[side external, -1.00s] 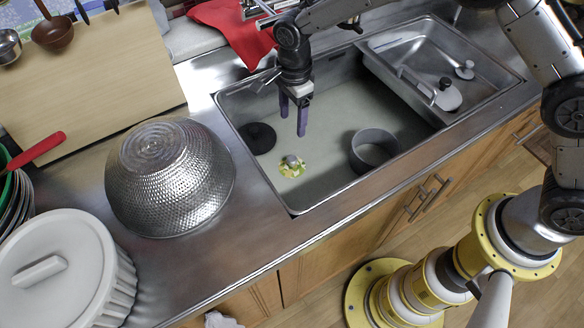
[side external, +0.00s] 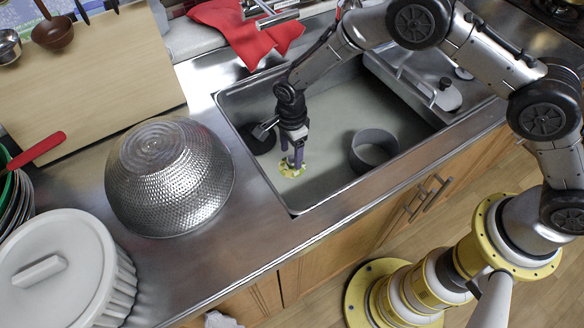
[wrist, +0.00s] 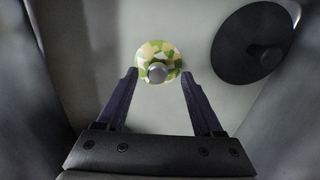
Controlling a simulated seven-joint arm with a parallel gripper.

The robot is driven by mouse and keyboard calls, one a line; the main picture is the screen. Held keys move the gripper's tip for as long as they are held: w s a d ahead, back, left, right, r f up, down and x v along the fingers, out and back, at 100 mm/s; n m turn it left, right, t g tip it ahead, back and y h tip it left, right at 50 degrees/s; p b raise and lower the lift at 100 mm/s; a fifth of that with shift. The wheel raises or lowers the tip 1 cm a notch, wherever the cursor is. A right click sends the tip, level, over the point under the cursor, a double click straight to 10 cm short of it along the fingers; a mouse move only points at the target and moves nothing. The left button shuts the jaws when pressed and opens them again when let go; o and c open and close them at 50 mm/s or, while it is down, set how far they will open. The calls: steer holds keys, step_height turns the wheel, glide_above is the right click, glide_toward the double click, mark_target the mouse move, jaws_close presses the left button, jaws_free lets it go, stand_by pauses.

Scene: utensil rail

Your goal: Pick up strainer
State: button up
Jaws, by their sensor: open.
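The strainer (side external: 291,168) looks like a small round disc with a green, yellow and white camouflage pattern and a grey knob on top. It lies on the sink floor. In the wrist view the strainer (wrist: 158,60) is just ahead of and between my two fingertips. My gripper (side external: 292,160) points down into the sink, right above the strainer, and its fingers partly cover the knob in the side view. In the wrist view my gripper (wrist: 158,80) is open, with clear space between its dark fingers and nothing held.
A black round lid-like disc (wrist: 252,44) lies near the strainer, by the sink's left wall. A grey round pot (side external: 374,150) stands to the right in the sink (side external: 335,185). A hammered metal bowl (side external: 170,180) sits upside down on the counter at left. A red cloth (side external: 235,25) lies behind.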

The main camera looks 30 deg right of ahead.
mark_target(292, 159)
step_height(292, 159, down, 3)
steer(key=shift+s+f, duration=0.15)
jaws_close()
stand_by(0.4)
